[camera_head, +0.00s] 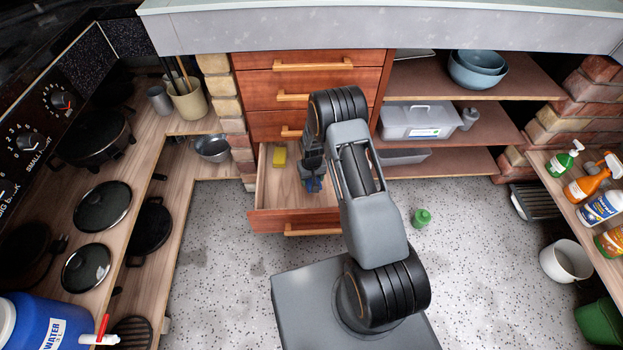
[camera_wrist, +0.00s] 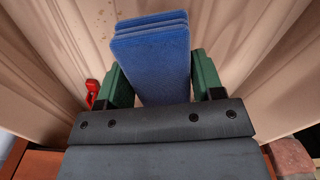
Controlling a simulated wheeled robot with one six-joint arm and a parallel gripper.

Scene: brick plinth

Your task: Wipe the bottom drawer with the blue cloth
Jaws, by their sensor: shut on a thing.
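The bottom drawer (camera_head: 272,190) is pulled open, with a light wood inside and a reddish front. My gripper (camera_head: 312,174) is down over the inside of the drawer, right of its middle. It is shut on the blue cloth (camera_wrist: 152,62), a folded stack between the green fingers in the wrist view. Only a small part of the cloth (camera_head: 314,185) shows in the head view; my arm hides the rest. Brown specks show on the wood surface beyond the cloth in the wrist view. I cannot tell whether the cloth touches the drawer floor.
A red object (camera_wrist: 92,92) shows left of my gripper in the wrist view. Closed drawers (camera_head: 302,90) rise above. A green bottle (camera_head: 421,217) stands on the speckled floor to the right.

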